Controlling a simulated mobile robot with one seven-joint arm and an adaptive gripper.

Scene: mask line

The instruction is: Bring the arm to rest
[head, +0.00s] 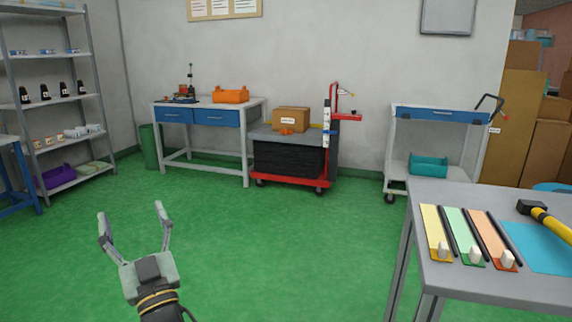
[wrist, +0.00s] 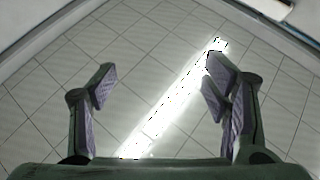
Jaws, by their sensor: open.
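My gripper (head: 134,232) is in the lower left of the head view, raised over the green floor with its two fingers apart and pointing up. Nothing is between the fingers. In the wrist view my gripper (wrist: 157,85) is also open and empty. Beyond it that view shows a tiled ceiling (wrist: 50,110) with a bright light strip (wrist: 175,100). No object touches the fingers.
A grey table (head: 500,285) stands at the right with coloured strips (head: 470,236), a blue mat (head: 540,246) and a yellow-handled hammer (head: 548,220). A red cart (head: 296,185), a workbench (head: 205,125), a trolley (head: 440,112) and a shelf rack (head: 50,102) stand farther back. The middle floor (head: 270,250) is clear.

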